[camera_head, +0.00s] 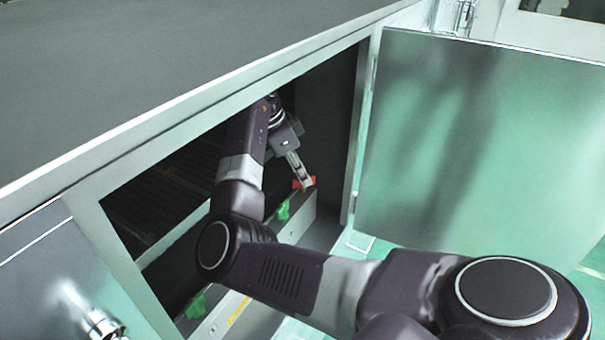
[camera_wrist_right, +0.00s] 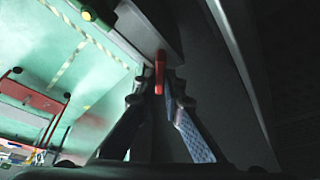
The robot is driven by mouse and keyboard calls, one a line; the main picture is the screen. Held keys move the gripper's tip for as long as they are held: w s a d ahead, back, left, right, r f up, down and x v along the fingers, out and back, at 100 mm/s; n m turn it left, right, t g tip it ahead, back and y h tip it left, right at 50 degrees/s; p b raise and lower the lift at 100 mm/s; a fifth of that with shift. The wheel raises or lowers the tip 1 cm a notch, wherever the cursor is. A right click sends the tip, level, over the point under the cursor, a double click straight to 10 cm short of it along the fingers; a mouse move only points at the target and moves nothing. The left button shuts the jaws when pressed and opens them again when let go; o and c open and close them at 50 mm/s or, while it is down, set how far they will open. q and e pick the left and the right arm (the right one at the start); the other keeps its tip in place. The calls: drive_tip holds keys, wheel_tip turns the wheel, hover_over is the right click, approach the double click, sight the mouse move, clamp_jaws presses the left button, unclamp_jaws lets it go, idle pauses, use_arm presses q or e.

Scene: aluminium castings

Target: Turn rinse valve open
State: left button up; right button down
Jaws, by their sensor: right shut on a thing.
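A small red valve handle (camera_head: 308,182) sits at the far end of a grey panel inside the open cabinet. My right gripper (camera_head: 302,179) reaches in through the opening and is shut on this handle. In the right wrist view the red handle (camera_wrist_right: 160,66) stands between the two fingertips of the gripper (camera_wrist_right: 161,86). The fingers hide part of it, and I cannot read a label on it. Two green handles, a nearer one (camera_head: 195,306) and a farther one (camera_head: 283,211), sit along the same panel. My left gripper is not in view.
The cabinet door (camera_head: 480,150) stands open on the right. The grey top (camera_head: 150,80) overhangs the opening, and the frame post (camera_head: 362,130) is close to the right of my gripper. The cabinet interior is dark. A metal knob (camera_head: 100,322) is at the bottom left.

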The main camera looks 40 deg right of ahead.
drive_tip(key=n+p, duration=0.2)
drive_tip(key=p, duration=0.1)
drive_tip(key=n+t+p, duration=0.1)
drive_tip(key=n+p, duration=0.1)
drive_tip(key=n+t+p, duration=0.1)
drive_tip(key=n+p, duration=0.1)
drive_tip(key=p, duration=0.1)
drive_tip(key=shift+s+r+h+p, duration=0.15)
drive_tip(key=shift+r+h+p, duration=0.15)
drive_tip(key=shift+p, duration=0.05)
drive_tip(key=shift+f+n+t+p, duration=0.2)
drive_tip(key=shift+n+t+p, duration=0.5)
drive_tip(key=shift+n+p, duration=0.55)
drive_tip(key=c, duration=2)
unclamp_jaws()
drive_tip(key=shift+c, duration=0.2)
drive_tip(key=shift+f, duration=0.15)
